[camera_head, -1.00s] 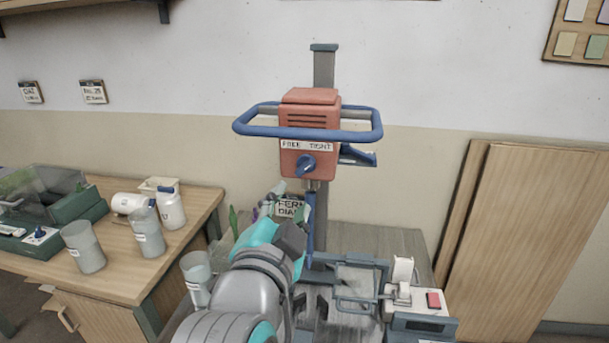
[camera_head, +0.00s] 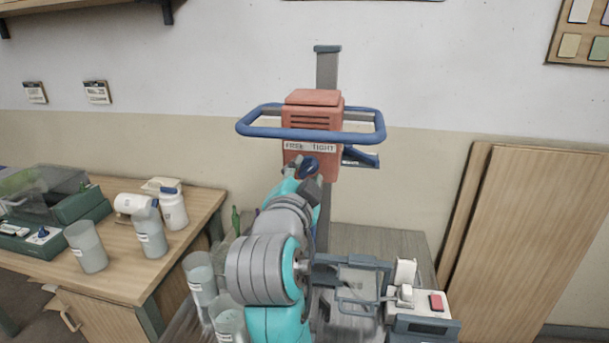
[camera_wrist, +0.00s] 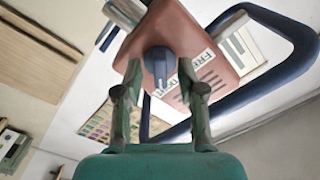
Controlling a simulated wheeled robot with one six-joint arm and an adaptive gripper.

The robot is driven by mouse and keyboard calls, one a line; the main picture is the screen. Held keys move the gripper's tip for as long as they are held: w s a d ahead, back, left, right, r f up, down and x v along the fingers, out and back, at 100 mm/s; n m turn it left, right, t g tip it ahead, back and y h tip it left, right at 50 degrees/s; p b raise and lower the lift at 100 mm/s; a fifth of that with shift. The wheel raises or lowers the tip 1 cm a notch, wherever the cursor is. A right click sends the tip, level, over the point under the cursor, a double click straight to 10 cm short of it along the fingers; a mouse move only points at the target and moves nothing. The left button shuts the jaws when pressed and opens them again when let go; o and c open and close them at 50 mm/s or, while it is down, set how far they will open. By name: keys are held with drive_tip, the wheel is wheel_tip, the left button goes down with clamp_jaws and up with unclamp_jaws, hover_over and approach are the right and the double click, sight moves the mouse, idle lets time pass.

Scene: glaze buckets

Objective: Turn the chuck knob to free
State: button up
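The dark blue chuck knob (camera_head: 309,167) is on the front of the orange mixer head (camera_head: 314,103), below a label strip (camera_head: 310,147) with FREE at left and TIGHT at right. In the wrist view, the knob (camera_wrist: 159,66) lies between and just ahead of my two fingertips, and its pale mark points down, away from the FREE word. My gripper (camera_wrist: 160,74) is open, one finger on each side of the knob. A gap shows by the right finger; contact at the left finger cannot be told. In the head view my gripper (camera_head: 306,178) partly covers the knob.
A blue guard rail (camera_head: 310,135) loops around the mixer head. A grey column (camera_head: 327,68) stands behind it. A bench with cups and bottles (camera_head: 150,240) is at left. A machine with a red button (camera_head: 437,302) is at lower right.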

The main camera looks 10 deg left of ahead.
clamp_jaws()
drive_tip(key=n, duration=0.4)
drive_tip(key=shift+n, duration=0.3)
drive_tip(key=n, duration=0.4)
drive_tip(key=shift+n, duration=0.3)
drive_tip(key=n, duration=0.4)
drive_tip(key=shift+d+n, duration=0.1)
drive_tip(key=shift+n, duration=2.3)
